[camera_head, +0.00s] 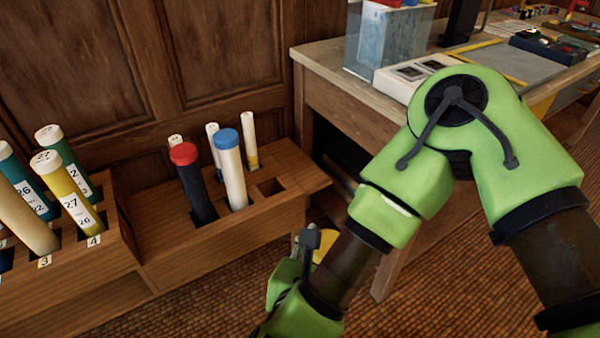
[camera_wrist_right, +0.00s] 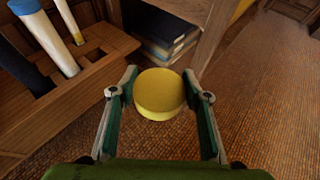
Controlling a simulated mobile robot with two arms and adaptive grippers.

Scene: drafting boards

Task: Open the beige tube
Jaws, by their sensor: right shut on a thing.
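A beige tube (camera_head: 25,216) stands tilted in the rack at the left edge of the head view; its top end is cut off by the frame. My right gripper (camera_wrist_right: 160,82) is shut on a yellow round, cap-like thing (camera_wrist_right: 160,97), well to the right of the beige tube. This yellow thing shows partly in the head view (camera_head: 325,244) behind my right gripper (camera_head: 312,245). Whether it is a loose cap or the end of something longer, I cannot tell. My left gripper is out of view.
A wooden rack (camera_head: 215,250) holds a dark tube with a red cap (camera_head: 193,185), a white tube with a blue cap (camera_head: 231,172) and slimmer tubes behind. One square slot (camera_head: 271,187) is empty. Numbered tubes stand at left. A table (camera_head: 345,95) stands close right.

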